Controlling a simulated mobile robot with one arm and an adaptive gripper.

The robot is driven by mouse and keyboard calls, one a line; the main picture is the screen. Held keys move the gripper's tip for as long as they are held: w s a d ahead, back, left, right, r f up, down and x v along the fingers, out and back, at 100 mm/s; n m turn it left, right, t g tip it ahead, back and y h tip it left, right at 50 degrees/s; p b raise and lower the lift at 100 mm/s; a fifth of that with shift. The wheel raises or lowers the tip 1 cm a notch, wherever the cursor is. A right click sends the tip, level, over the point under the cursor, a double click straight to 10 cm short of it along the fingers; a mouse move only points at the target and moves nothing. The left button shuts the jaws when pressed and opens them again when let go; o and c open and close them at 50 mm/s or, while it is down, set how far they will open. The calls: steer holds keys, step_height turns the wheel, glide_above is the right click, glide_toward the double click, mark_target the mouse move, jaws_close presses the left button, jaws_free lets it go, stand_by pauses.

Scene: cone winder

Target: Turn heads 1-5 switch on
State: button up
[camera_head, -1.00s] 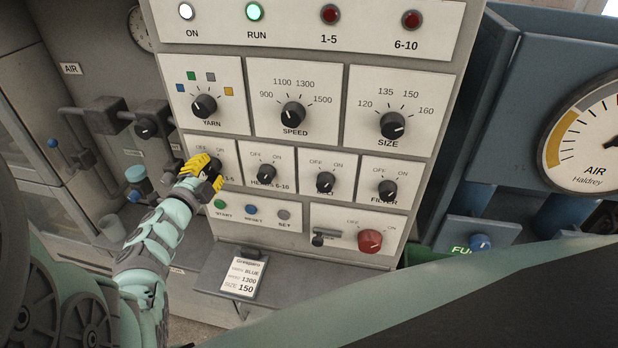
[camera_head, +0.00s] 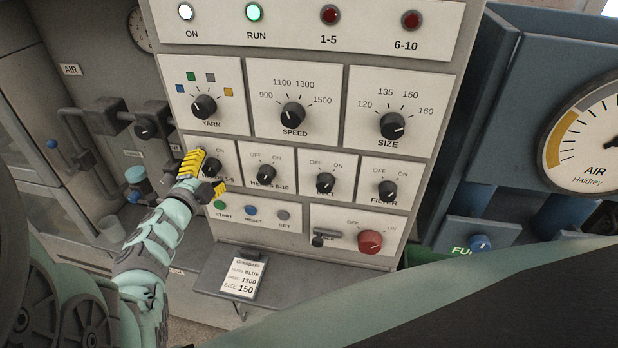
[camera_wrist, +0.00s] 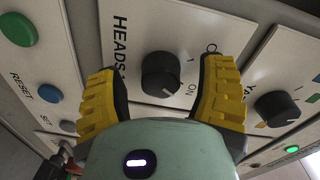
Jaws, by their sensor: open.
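The heads 1-5 switch (camera_head: 213,170) is a black round knob on a white plate, partly hidden by my gripper in the head view. In the wrist view the knob (camera_wrist: 161,74) sits between the two fingers, with a gap on each side. Its pale pointer mark appears to face the ON label (camera_wrist: 191,88). My gripper (camera_head: 206,176) has yellow ribbed fingers, spread open and holding nothing. It also shows in the wrist view (camera_wrist: 160,92). The 1-5 lamp (camera_head: 329,15) is dark red, seemingly unlit.
The heads 6-10 knob (camera_head: 267,174) is to the right and the yarn knob (camera_head: 204,106) is above. The start button (camera_head: 219,205) and reset button (camera_head: 250,210) lie just below my gripper. A shelf with a card (camera_head: 244,277) juts out under the panel.

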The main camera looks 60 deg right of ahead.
steer(key=shift+a, duration=0.1)
steer(key=v, duration=1.2)
